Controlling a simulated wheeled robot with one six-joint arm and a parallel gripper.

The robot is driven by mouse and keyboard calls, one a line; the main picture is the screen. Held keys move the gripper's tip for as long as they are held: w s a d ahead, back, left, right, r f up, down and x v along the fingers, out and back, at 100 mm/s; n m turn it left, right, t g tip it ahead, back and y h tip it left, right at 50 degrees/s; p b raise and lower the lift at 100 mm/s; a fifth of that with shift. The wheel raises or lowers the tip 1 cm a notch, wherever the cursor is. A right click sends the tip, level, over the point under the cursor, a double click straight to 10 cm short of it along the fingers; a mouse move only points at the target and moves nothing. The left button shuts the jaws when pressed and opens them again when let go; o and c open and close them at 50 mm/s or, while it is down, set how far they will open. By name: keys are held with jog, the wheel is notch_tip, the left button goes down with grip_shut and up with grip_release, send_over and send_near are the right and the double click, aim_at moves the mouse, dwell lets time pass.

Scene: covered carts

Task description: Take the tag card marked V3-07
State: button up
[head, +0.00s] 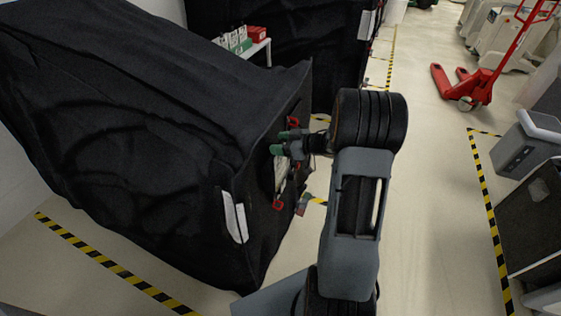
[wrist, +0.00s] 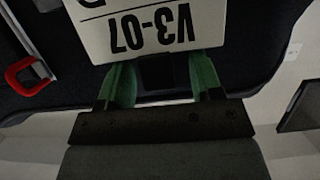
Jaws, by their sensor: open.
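The white tag card (wrist: 150,32) marked V3-07 shows upside down at the top of the wrist view, in front of the black cart cover (wrist: 240,70). My gripper (wrist: 163,72) is open, its two green fingers spread apart at the card's near edge. The fingertips overlap or meet that edge; I cannot tell whether they touch it. In the head view my gripper (head: 279,142) points left at the end face of the covered cart (head: 110,130). A pale card (head: 280,172) shows partly there, its marking unreadable.
A red clip (wrist: 30,75) is at the left of the wrist view. White label strips (head: 234,217) hang on the cart's near corner. A red pallet jack (head: 480,85) stands at the back right.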

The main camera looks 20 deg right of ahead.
grip_shut()
dwell(0.6)
jog(key=shift+r, duration=0.1)
